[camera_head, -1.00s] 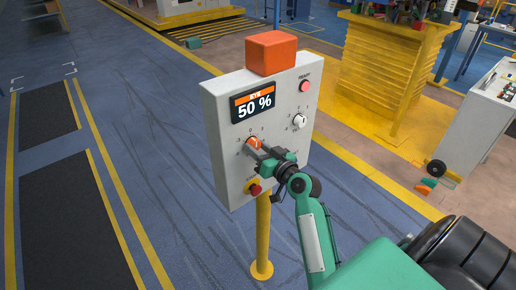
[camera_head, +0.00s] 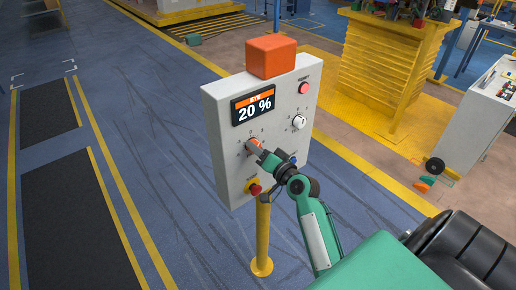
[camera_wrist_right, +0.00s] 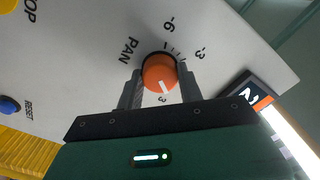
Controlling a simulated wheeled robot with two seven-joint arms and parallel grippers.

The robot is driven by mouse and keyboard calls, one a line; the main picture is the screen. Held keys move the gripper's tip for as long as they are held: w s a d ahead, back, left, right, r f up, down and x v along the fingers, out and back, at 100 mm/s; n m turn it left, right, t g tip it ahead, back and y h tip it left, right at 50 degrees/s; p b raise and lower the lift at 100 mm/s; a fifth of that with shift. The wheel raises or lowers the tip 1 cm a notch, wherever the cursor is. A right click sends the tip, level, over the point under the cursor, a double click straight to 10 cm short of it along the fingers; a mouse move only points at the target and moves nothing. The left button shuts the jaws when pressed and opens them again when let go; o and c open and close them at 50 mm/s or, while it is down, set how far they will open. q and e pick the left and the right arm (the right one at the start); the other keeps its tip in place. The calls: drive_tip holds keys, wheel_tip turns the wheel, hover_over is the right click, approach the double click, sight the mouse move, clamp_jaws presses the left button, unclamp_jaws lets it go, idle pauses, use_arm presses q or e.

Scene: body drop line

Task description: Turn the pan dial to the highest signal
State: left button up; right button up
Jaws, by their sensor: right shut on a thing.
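The grey control panel (camera_head: 222,120) stands on a yellow post, with a display (camera_head: 253,108) reading 20 %. The orange pan dial (camera_head: 252,145) is low on its face. My right gripper (camera_head: 258,149) is shut on this dial. In the right wrist view the pan dial (camera_wrist_right: 159,70) sits between the fingers of my right gripper (camera_wrist_right: 160,80). Its white mark points down in that picture, close to the numeral 3. PAN, -6 and -3 also show around it; the fingers hide part of the scale. My left gripper is out of view.
A white dial (camera_head: 299,122) and a pink-red lamp (camera_head: 304,88) are on the panel's right side. A red button (camera_head: 255,189) is below the pan dial, and a blue reset button (camera_wrist_right: 9,105) is near it. An orange box (camera_head: 272,57) tops the panel. Floor left is clear.

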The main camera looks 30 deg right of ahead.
idle(0.3)
drive_tip(key=o, duration=1)
drive_tip(key=s+d+b, duration=0.1)
drive_tip(key=s+b, duration=0.4)
drive_tip(key=s, duration=0.8)
drive_tip(key=shift+s+b, duration=0.35)
drive_tip(key=shift+s, duration=0.05)
drive_tip(key=shift+d, duration=0.1)
